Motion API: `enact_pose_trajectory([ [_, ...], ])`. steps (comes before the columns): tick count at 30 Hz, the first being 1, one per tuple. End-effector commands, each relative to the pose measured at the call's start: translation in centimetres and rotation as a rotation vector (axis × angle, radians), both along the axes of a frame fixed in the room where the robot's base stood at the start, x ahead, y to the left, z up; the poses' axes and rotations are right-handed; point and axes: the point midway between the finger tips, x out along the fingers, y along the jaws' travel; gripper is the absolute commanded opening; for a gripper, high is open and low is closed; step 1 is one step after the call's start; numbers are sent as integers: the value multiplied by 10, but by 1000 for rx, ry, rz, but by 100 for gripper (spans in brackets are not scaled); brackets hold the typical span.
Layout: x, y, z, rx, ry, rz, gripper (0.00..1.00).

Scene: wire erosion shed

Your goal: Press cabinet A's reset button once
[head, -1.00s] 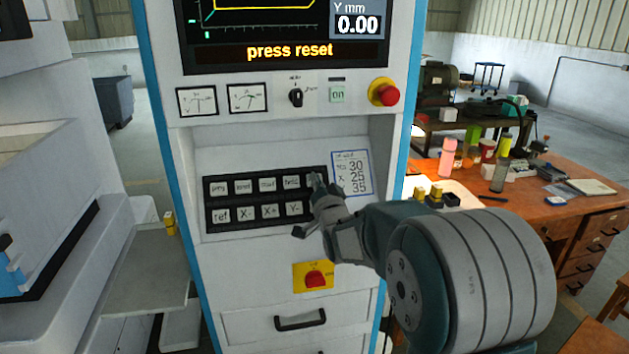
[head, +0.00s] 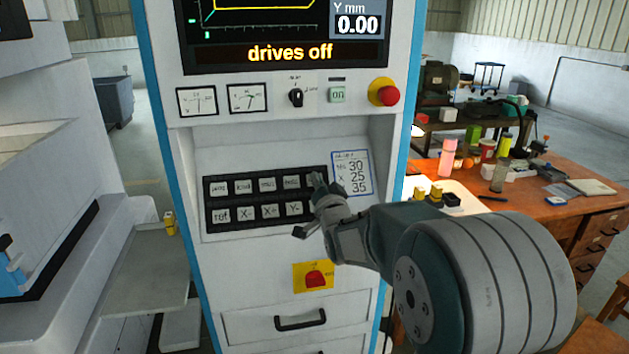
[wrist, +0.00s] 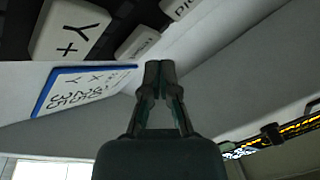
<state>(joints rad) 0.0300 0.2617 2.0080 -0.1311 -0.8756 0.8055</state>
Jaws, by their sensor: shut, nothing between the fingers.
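Cabinet A (head: 260,255) is the white cabinet with blue edges. Its screen (head: 290,53) reads "drives off". A dark key panel (head: 265,199) below holds two rows of pale keys, with small, blurred labels in the upper row; I cannot read which one says reset. My gripper (head: 318,184) is shut and empty at the upper row's right end, hiding the keys behind it. In the wrist view my fingertips (wrist: 158,68) are close to an upper-row key (wrist: 137,42), near the Y+ key (wrist: 70,30). I cannot tell whether they touch a key.
A red emergency knob (head: 388,93) sits at the upper right, beside a green "on" button (head: 337,94) and a rotary switch (head: 296,97). A note card (head: 352,173) is right of the keys. A red switch (head: 314,278) is below. A cluttered wooden desk (head: 545,207) stands at right.

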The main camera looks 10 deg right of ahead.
Motion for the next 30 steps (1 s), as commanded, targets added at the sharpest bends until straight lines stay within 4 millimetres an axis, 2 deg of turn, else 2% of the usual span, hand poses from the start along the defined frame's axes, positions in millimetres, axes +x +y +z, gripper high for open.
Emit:
enact_pose_trajectory([
  [6, -1, 0, 1, 0, 0, 0, 0],
  [22, -37, 0, 27, 0, -1, -1, 0],
  [30, -40, 0, 29, 0, 0, 0, 0],
])
